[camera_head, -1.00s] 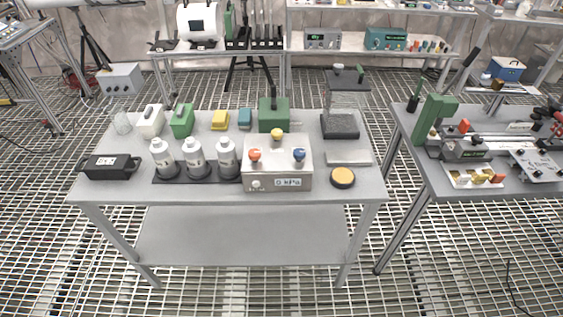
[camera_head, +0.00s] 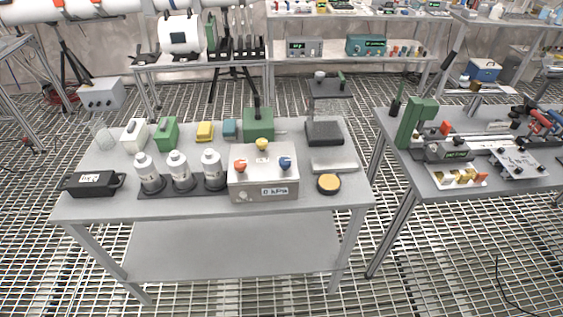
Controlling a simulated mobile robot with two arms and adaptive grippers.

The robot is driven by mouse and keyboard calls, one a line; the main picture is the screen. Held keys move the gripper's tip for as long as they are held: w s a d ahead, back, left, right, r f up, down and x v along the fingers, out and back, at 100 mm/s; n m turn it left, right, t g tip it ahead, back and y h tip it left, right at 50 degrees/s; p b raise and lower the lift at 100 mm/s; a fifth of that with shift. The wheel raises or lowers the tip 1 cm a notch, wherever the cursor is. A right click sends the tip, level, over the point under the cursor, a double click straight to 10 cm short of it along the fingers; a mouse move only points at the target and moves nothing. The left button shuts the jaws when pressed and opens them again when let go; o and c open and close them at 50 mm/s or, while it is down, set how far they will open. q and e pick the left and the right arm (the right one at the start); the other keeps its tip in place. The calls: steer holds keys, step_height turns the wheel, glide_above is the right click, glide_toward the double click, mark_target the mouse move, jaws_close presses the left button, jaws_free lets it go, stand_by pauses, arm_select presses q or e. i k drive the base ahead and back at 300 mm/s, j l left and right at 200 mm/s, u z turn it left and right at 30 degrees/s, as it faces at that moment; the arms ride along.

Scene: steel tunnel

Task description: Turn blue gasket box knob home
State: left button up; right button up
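A silver box (camera_head: 262,184) with a "0 kPa" display stands near the front of the grey table (camera_head: 215,205). On it are an orange knob (camera_head: 239,166) at the left, a yellow knob (camera_head: 262,145) at the back and a blue knob (camera_head: 286,163) at the right. The blue knob's exact angle is too small to tell. Nothing covers the box's top or front. Neither of my grippers is in view.
White bottles (camera_head: 180,171) stand in a dark tray left of the box. A black case (camera_head: 93,183) lies further left. A yellow-topped round puck (camera_head: 328,184) and a flat grey plate (camera_head: 335,160) lie right. A green block (camera_head: 258,124) stands behind. Another table (camera_head: 440,190) stands right.

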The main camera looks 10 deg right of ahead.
mark_target(284, 162)
steer(key=i+l, duration=0.2)
steer(key=l, duration=0.15)
steer(key=i+l, duration=0.15)
steer(key=l, duration=0.2)
steer(key=i+l, duration=0.2)
steer(key=l, duration=0.15)
steer(key=z, duration=0.05)
